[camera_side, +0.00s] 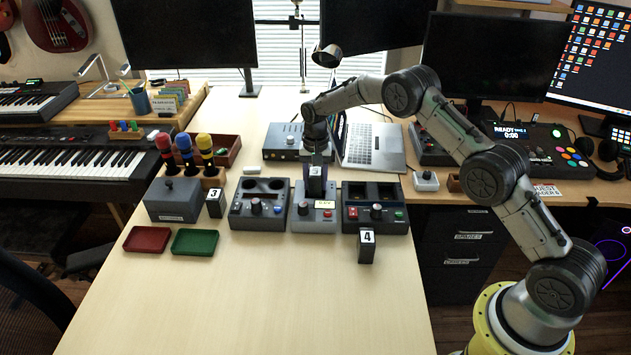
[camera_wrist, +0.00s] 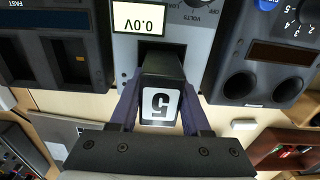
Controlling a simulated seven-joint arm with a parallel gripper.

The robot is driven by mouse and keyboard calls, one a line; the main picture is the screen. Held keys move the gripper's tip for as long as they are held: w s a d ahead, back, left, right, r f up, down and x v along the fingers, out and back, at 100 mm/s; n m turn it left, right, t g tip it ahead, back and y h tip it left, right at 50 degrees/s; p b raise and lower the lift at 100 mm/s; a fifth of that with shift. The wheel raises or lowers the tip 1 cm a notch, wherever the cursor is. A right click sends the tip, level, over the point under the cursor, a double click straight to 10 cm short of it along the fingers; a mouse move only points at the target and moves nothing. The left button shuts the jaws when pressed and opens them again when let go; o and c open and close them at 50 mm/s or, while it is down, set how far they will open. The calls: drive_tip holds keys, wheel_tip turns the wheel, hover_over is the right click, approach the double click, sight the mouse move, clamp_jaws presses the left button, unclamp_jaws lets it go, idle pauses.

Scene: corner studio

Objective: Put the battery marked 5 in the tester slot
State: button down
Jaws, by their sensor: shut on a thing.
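The battery marked 5 (camera_wrist: 162,103) is a dark block with a white label. My gripper (camera_wrist: 160,118) is shut on it, one finger on each side. In the side view the battery (camera_side: 316,172) is upright in my gripper (camera_side: 317,183), above the back part of the grey tester (camera_side: 314,222). In the wrist view the tester (camera_wrist: 203,48) has a display reading 0.0V (camera_wrist: 141,19). The dark tester slot (camera_wrist: 152,46) lies at the battery's far end and is partly hidden by it. I cannot tell whether the battery's end is inside the slot.
Chargers stand close on the left (camera_side: 258,205) and right (camera_side: 375,208) of the tester. A battery marked 4 (camera_side: 366,247) stands in front of the right one. A battery marked 3 (camera_side: 214,203) stands at the left, near red (camera_side: 147,239) and green (camera_side: 194,242) trays. The front table is clear.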

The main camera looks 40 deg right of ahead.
drive_tip(key=shift+s+a, duration=0.1)
drive_tip(key=shift+s, duration=0.15)
idle(0.5)
drive_tip(key=shift+w+r, duration=0.25)
drive_tip(key=shift+w, duration=0.05)
idle(0.7)
drive_tip(key=shift+f, duration=0.55)
drive_tip(key=shift+f, duration=0.25)
drive_tip(key=shift+s+f, duration=0.1)
drive_tip(key=shift+f, duration=0.1)
drive_tip(key=shift+r, duration=1.05)
idle(0.5)
